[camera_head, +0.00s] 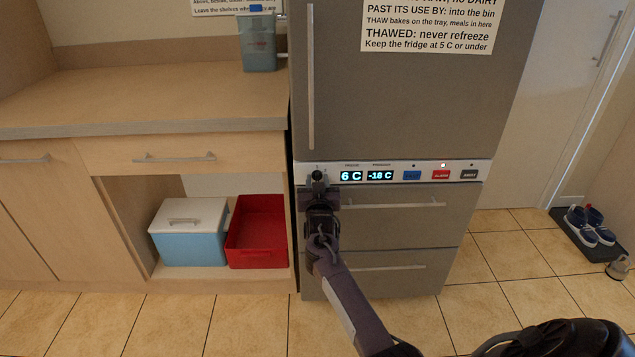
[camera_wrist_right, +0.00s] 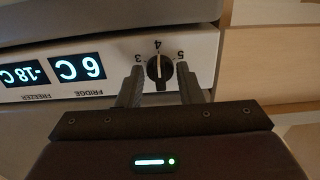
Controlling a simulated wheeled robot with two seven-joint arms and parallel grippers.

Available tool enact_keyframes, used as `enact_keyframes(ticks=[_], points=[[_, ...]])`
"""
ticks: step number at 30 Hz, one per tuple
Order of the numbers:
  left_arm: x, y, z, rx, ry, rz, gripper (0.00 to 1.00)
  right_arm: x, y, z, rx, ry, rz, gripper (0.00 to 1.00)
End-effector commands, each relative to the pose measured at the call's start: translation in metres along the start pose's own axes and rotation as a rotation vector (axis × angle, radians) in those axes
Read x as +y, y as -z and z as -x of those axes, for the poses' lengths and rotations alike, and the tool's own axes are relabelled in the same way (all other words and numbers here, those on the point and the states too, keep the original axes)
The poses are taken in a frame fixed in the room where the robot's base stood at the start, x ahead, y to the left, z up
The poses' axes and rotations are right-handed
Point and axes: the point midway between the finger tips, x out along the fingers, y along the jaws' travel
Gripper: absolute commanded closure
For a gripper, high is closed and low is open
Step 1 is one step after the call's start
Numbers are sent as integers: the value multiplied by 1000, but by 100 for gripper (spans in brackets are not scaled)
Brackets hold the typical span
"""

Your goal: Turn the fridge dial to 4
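The fridge dial (camera_wrist_right: 159,71) is a dark round knob on the white control strip, with the figures 3, 4 and 5 around it; the wrist view shows them upside down. A pale line on the knob appears to point at or near the 4. My right gripper (camera_wrist_right: 160,88) is open, with one finger on each side of the dial and small gaps visible; contact is hard to judge. In the head view my right gripper (camera_head: 319,188) is in front of the strip's left end and partly hides the dial. My left gripper is not in view.
The fridge display (camera_head: 351,176) reads 6 C, the freezer display (camera_head: 380,175) -18 C. Blue, red and dark buttons sit to their right; a light above the red one is lit. Drawer handles (camera_head: 405,205) protrude below. A wooden counter (camera_head: 150,95) stands left.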

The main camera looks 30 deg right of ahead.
Motion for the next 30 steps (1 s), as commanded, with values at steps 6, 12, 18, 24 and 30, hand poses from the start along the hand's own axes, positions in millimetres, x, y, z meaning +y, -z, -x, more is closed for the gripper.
enact_keyframes(ticks=[6,12,18,24,30], points=[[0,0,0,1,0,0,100,0,0,0,1,0,0,50],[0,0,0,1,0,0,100,0,1,1,2,0,1,50],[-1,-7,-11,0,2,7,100,0,1,22,0,0,1,50],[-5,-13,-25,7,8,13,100,0,0,57,-1,1,0,50],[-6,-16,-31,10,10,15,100,0,0,76,1,0,1,50]])
